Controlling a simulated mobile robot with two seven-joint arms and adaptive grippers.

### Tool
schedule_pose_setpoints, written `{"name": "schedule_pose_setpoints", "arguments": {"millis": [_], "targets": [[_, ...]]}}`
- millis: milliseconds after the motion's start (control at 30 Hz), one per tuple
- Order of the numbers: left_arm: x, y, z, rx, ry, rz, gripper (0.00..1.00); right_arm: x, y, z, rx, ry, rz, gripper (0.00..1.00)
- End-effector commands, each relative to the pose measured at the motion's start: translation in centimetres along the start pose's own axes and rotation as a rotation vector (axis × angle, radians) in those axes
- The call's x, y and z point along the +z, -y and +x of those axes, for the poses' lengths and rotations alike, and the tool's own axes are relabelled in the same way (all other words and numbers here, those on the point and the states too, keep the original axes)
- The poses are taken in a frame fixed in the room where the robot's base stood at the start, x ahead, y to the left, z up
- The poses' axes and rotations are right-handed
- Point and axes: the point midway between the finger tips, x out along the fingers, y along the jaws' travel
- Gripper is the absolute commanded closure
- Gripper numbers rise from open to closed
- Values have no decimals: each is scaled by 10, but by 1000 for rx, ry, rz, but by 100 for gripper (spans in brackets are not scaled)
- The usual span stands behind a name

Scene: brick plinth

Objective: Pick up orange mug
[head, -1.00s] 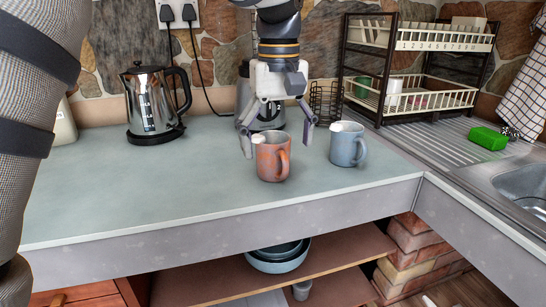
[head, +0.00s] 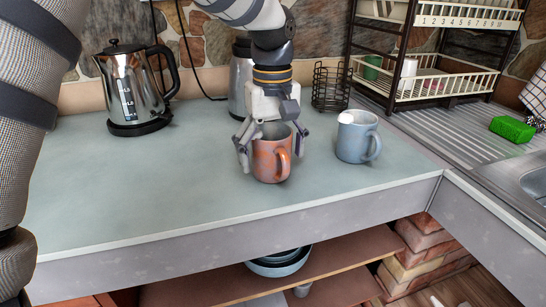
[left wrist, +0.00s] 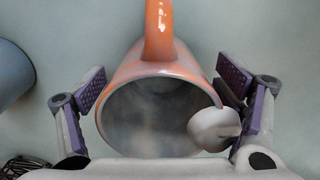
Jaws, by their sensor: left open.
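The orange mug (head: 268,162) stands upright on the pale green counter, its handle towards the front right in the head view. My left gripper (head: 272,150) points down over the mug with its fingers open, one on each side of it. In the left wrist view the orange mug (left wrist: 160,68) lies between the two spread fingers (left wrist: 168,95), with its opening towards the camera and its handle at the top. The right finger is very close to the rim; whether it touches I cannot tell. A small white piece (left wrist: 213,128) sits at the rim. My right gripper is not in view.
A blue-grey mug (head: 357,138) stands just right of the orange one. A steel kettle (head: 132,88) is at the back left, a metal flask (head: 238,85) and wire basket (head: 330,87) behind. A dish rack (head: 440,85) is at the right. The counter's left front is clear.

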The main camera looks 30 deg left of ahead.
Motion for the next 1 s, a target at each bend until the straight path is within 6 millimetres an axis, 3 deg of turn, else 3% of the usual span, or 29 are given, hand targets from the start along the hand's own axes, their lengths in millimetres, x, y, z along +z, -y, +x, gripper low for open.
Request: {"name": "schedule_pose_setpoints", "arguments": {"millis": [267,500,533,867,1000], "targets": [[0,0,4,2,-2,0,18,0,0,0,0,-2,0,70],[0,0,4,2,-2,0,72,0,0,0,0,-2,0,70],[0,0,4,2,-2,0,75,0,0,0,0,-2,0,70],[0,0,3,2,-2,0,75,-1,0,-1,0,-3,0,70],[2,4,-6,5,-5,0,75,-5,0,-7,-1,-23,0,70]]}}
